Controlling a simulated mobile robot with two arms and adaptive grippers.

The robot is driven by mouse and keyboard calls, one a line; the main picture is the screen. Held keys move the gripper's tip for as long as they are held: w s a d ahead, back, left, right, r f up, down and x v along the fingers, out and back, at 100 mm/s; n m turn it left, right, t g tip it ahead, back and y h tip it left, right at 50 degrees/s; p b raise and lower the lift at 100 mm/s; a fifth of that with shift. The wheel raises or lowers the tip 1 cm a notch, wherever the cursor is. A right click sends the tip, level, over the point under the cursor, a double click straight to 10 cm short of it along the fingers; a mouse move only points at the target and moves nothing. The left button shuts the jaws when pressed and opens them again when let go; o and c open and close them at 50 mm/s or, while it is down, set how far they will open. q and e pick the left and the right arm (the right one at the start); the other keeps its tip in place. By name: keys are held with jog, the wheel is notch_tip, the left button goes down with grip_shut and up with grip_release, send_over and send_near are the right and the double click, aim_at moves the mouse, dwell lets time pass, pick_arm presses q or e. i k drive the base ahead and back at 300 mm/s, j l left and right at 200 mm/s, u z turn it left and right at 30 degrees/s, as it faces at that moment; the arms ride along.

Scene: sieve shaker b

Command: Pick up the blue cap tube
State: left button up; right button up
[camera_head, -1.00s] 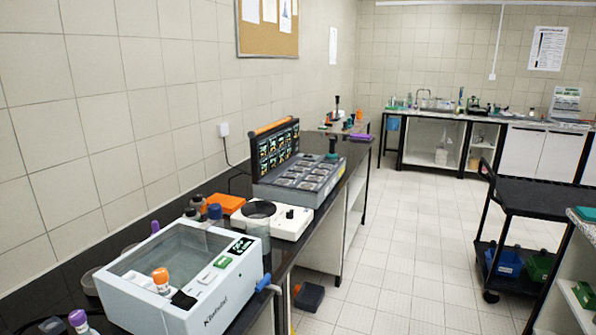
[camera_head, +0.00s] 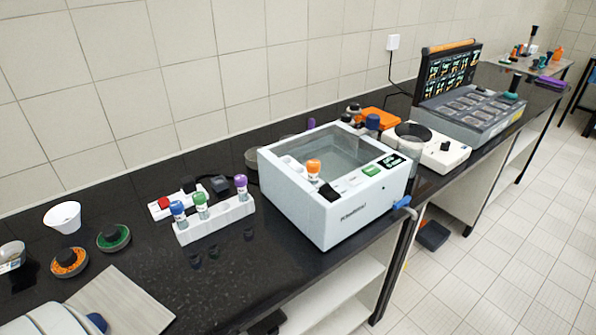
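The blue cap tube (camera_head: 178,212) stands upright in a white rack (camera_head: 214,222) on the black bench, at the rack's left end. A green cap tube (camera_head: 201,204) stands just right of it, and a purple cap tube (camera_head: 241,187) stands at the rack's right end. An orange cap tube (camera_head: 313,170) stands in the white machine to the right. Neither of my grippers is in the head view.
The white shaker machine (camera_head: 335,200) stands right of the rack. Behind the rack lies a small white box with a red button (camera_head: 160,206). A white bowl (camera_head: 63,217), orange dish (camera_head: 69,262) and green dish (camera_head: 114,238) are to the left. Bench in front of the rack is clear.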

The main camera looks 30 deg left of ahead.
aim_at(176, 207)
jog(key=u, duration=1.8)
